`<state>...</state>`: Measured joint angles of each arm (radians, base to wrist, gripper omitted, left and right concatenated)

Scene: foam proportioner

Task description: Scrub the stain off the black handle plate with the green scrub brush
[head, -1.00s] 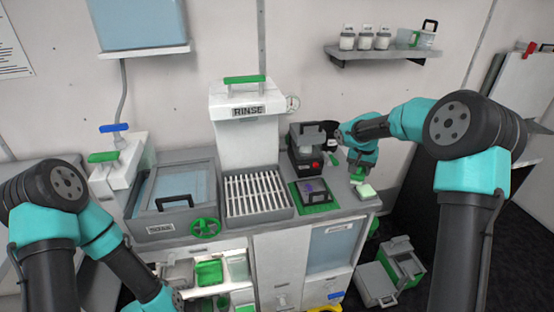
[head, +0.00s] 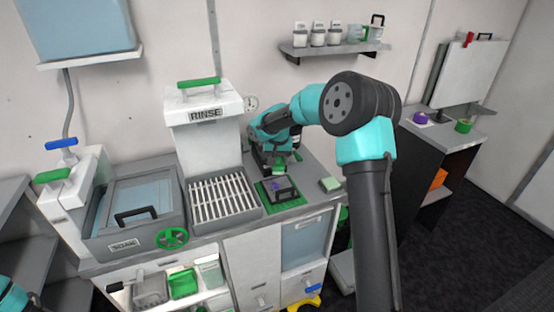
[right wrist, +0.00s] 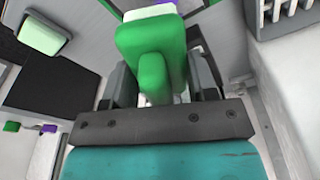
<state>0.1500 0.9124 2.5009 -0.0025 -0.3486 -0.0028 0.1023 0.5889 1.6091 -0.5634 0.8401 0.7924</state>
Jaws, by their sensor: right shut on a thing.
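The black handle plate (head: 283,194) lies on a green mat on the counter, with a purple stain (head: 273,186) on its left part. My right gripper (head: 288,163) is just behind the plate in the head view. It is shut on the green scrub brush, whose green body fills the middle of the right wrist view (right wrist: 152,50) between the two fingers. A pale strip, seemingly the bristles, shows at the brush's far end. I cannot tell whether the brush touches the plate. My left gripper is out of view.
A green and white sponge-like block (head: 330,184) lies right of the mat. A slatted rack (head: 222,197) and the RINSE tank (head: 207,130) stand to the left. A SOAK basin (head: 135,200) is further left. My right arm hides the black device behind the plate.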

